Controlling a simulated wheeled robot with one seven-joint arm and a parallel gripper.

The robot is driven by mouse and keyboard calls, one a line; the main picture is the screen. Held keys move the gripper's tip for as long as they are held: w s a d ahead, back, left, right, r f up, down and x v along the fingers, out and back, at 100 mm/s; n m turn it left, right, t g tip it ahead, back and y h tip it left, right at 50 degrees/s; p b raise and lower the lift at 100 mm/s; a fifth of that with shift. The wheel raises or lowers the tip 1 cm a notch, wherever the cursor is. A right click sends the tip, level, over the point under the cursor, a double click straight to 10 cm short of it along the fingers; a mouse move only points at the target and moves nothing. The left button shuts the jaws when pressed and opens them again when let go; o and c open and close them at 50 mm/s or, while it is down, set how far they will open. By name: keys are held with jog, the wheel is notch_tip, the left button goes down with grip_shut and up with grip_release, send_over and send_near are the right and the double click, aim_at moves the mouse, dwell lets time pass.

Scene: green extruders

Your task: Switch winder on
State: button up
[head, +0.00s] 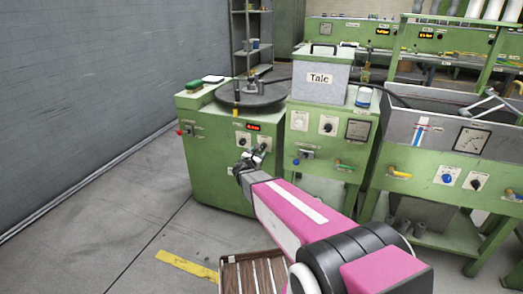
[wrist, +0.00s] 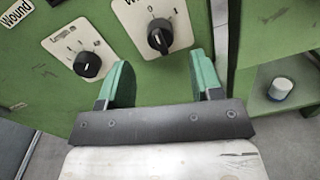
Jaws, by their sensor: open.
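The winder (head: 215,165) is a green cabinet with a round black turntable on top, left of centre in the head view. In the wrist view, a black rotary switch (wrist: 160,37) sits on a cream plate with a partly cut-off label starting with W and 0 and 1 marks. Which mark it points at is hard to tell. My gripper (head: 262,149) is open and empty in front of the winder's panel. In the wrist view its green fingers (wrist: 162,78) are spread below the switch, apart from it.
A second black knob (wrist: 87,64) on a cream plate is left of the switch. A red display (head: 253,127) sits above the panel. A green machine with a grey Talc box (head: 320,80) adjoins at right. A crate (head: 229,275) stands on the floor below my arm.

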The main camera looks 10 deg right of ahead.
aim_at(262, 148)
jog(key=shift+x, duration=2.45)
jog(key=c, duration=0.9)
